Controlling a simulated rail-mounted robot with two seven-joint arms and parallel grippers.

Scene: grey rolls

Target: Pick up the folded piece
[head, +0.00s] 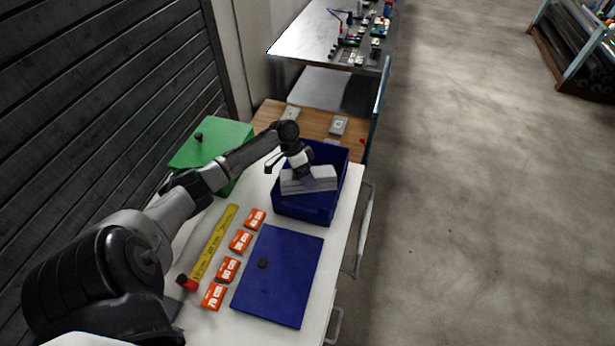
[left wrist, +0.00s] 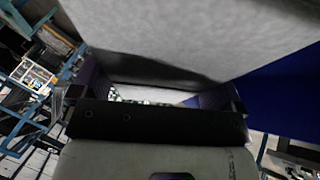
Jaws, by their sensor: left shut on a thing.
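The folded piece is a light grey, layered block (head: 309,180). It is over the blue bin (head: 305,214) in the head view, and how far it sits inside the bin I cannot tell. My left gripper (head: 305,180) is shut on it from above. In the left wrist view the grey piece (left wrist: 190,40) fills the upper middle between the two fingers of the left gripper (left wrist: 160,95). Part of the blue bin's colour shows at the right there. My right gripper is not in view.
A blue lid (head: 290,290) lies flat on the white table (head: 338,240). Several orange tags (head: 240,241) and a yellow ruler strip (head: 214,243) lie left of it. A green box (head: 222,140) stands behind them. A wooden surface (head: 268,115) is beyond the bin.

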